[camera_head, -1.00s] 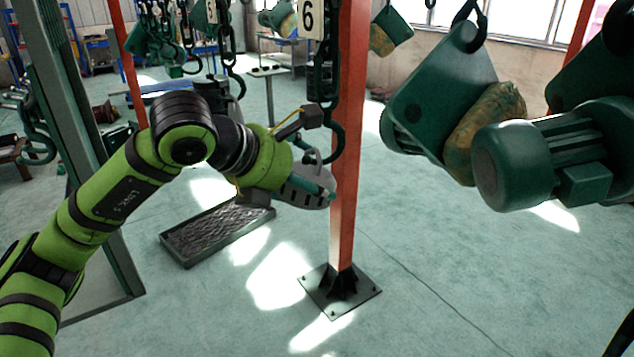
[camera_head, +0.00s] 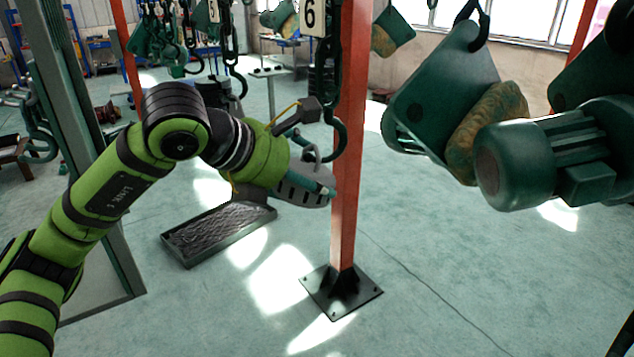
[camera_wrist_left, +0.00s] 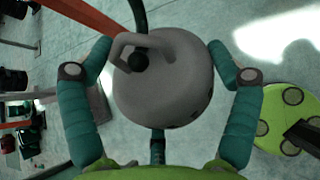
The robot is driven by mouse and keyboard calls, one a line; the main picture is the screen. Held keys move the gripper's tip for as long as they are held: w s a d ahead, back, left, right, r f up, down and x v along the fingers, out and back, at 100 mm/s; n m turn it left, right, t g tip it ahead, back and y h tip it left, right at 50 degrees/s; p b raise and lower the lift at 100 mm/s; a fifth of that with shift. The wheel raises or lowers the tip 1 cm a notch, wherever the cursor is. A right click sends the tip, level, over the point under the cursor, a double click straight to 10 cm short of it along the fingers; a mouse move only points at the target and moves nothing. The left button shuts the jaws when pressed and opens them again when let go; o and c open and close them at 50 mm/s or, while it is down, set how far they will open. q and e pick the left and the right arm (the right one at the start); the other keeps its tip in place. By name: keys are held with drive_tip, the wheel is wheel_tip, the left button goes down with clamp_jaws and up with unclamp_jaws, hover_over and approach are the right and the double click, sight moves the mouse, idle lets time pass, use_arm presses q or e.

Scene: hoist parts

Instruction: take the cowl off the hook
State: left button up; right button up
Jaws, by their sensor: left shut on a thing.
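The cowl (camera_head: 300,192) is a grey dome with slots along its side and a loop handle on top. It hangs in front of the orange post. A dark hook (camera_head: 340,140) comes down beside the loop; in the left wrist view the hook (camera_wrist_left: 138,14) reaches the loop, and its dark ball tip shows within it, so the loop appears still around the hook. My left gripper (camera_head: 318,186) is shut on the cowl (camera_wrist_left: 175,85), with one teal finger on each side in the wrist view. My right gripper is not in view.
The orange post (camera_head: 347,210), with a number 6 plate (camera_head: 310,14), stands right behind the cowl. A dark tray (camera_head: 215,235) lies on the floor below. Large green motor and plate parts (camera_head: 515,165) hang at the right. The floor between is open.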

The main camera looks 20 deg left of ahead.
use_arm(q)
drive_tip(key=shift+s+a+r, duration=0.2)
drive_tip(key=shift+s+a, duration=0.05)
idle(0.3)
drive_tip(key=shift+s+a+r+b, duration=0.1)
drive_tip(key=shift+s+a+b, duration=0.2)
drive_tip(key=shift+s+b, duration=0.45)
drive_tip(key=shift+s+a+r+t+b, duration=0.2)
drive_tip(key=shift+t+b, duration=0.1)
drive_tip(key=shift+b, duration=0.15)
drive_tip(key=shift+s+r, duration=0.1)
drive_tip(key=shift+s, duration=0.1)
drive_tip(key=shift+a+b, duration=0.1)
drive_tip(key=shift+b, duration=0.25)
drive_tip(key=shift+w, duration=0.3)
drive_tip(key=shift+a+f, duration=0.1)
drive_tip(key=shift+f, duration=0.1)
